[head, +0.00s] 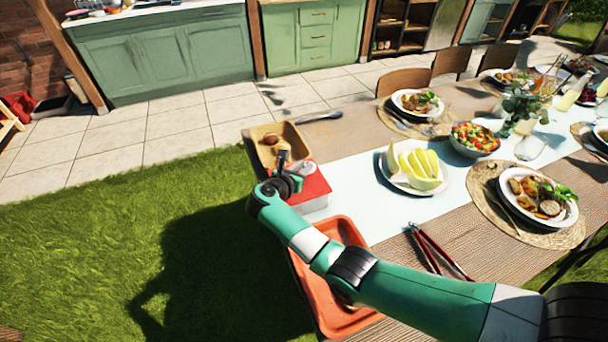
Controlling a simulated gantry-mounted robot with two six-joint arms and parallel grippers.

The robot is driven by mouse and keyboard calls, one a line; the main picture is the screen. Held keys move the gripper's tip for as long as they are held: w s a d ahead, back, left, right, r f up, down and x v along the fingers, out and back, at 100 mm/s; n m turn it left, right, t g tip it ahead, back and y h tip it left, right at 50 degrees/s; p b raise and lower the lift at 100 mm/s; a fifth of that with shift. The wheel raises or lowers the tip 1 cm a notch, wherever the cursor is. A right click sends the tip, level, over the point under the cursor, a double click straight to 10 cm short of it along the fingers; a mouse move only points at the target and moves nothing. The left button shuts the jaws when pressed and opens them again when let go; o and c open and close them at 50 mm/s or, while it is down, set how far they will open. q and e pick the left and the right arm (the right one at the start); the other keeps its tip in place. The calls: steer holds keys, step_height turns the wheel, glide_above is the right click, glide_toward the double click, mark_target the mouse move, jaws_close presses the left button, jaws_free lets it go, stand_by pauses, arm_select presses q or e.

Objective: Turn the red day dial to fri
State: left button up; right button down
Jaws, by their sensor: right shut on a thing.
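A small box with a red top and pale sides (314,186) stands near the left end of the garden table. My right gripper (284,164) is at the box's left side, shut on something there. The wrist hides what is between the fingers, most likely part of the box's dial. A pale round knob (309,168) shows on the red top. The red day dial and its day marks cannot be made out. My left gripper is not in view.
A wooden tray (293,129) with brown items stands behind the box. An orange tray (344,229) lies in front, partly under my arm. Red-handled tongs (440,254) and a plate of melon (417,183) are to the right. Grass lies left of the table.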

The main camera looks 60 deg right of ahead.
steer(key=c, duration=0.7)
jaws_free()
steer(key=p+v, duration=0.4)
steer(key=v, duration=0.7)
steer(key=shift+r, duration=0.1)
steer(key=shift+a+r, duration=0.1)
steer(key=shift+a, duration=0.2)
